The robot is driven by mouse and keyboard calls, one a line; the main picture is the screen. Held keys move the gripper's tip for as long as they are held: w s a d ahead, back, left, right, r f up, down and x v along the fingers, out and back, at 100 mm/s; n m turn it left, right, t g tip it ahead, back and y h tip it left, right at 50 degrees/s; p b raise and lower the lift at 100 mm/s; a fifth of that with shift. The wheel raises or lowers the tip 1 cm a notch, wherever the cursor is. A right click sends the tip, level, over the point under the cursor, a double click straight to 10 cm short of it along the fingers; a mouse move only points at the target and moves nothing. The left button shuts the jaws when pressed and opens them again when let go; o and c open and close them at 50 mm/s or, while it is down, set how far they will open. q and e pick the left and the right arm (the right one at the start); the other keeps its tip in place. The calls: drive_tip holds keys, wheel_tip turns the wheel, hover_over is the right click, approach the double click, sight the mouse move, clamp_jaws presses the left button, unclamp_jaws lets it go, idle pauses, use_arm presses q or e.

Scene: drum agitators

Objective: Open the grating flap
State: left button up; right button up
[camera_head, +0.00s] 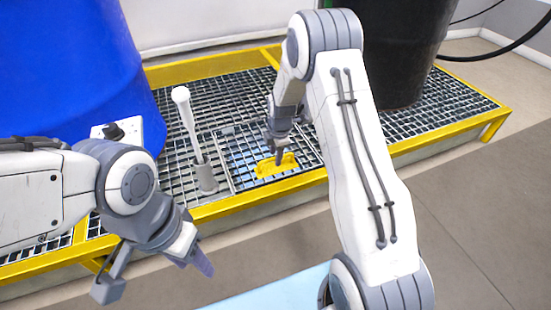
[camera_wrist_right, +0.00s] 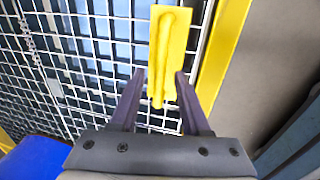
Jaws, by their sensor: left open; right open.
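The grating flap (camera_head: 243,150) is a panel of metal mesh set level in the yellow-framed platform, with a bluish surface showing through it. A yellow handle (camera_head: 268,169) sits on it near the platform's front edge. My right gripper (camera_head: 279,152) points down at the handle. In the right wrist view, the mesh (camera_wrist_right: 92,60) fills the left, and the yellow handle (camera_wrist_right: 168,45) lies ahead of and partly between the open fingers (camera_wrist_right: 160,76). Contact cannot be told. My left gripper (camera_head: 155,273) is open and empty, in front of the platform at lower left.
A white lever (camera_head: 186,115) stands upright left of the flap. A blue drum (camera_head: 75,65) stands at the left and a black drum (camera_head: 395,50) at the back right. The yellow platform rim (camera_head: 420,140) runs along the front. The floor (camera_head: 480,210) at right is clear.

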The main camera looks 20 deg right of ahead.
clamp_jaws()
idle(1.5)
